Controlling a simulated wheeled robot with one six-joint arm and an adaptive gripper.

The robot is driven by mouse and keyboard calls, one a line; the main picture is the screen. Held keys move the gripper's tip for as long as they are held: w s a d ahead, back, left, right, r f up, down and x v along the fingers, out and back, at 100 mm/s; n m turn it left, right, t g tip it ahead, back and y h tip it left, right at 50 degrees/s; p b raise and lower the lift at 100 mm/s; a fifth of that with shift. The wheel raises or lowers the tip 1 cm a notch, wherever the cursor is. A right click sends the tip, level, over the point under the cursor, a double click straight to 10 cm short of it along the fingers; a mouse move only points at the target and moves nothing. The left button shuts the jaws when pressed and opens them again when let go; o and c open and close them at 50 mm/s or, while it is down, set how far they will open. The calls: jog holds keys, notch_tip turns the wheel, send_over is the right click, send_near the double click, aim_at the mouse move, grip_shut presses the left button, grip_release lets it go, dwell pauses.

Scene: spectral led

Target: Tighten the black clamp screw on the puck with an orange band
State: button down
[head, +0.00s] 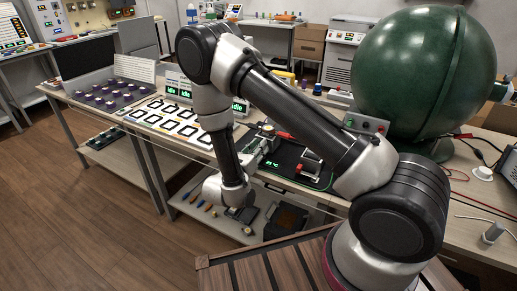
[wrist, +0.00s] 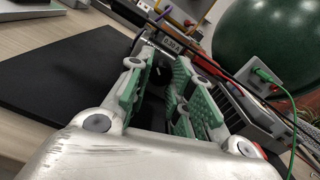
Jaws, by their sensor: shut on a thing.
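My gripper (wrist: 158,78), with green padded fingers, is closed around a dark part (wrist: 157,72) in the wrist view. The fingers hide most of that part, so I cannot tell its full shape or confirm that it is the black clamp screw. A small labelled block (wrist: 172,45) sits just beyond the fingertips. No orange band can be made out on any puck.
A large green sphere (head: 425,75) stands at the right of the bench. A vented metal box (wrist: 248,122) and a grey box with a green plug (wrist: 275,82) are right of the fingers. Purple pucks (head: 118,96) stand at left. The dark mat (wrist: 70,75) is bare left of my gripper.

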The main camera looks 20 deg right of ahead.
jog(key=m, duration=0.4)
jog(key=shift+m, duration=0.3)
jog(key=m, duration=1)
jog(key=shift+a+m, duration=0.1)
jog(key=shift+m, duration=0.3)
jog(key=m, duration=0.4)
jog(key=shift+m, duration=0.4)
jog(key=c, duration=1.3)
grip_release()
jog(key=shift+o, duration=0.2)
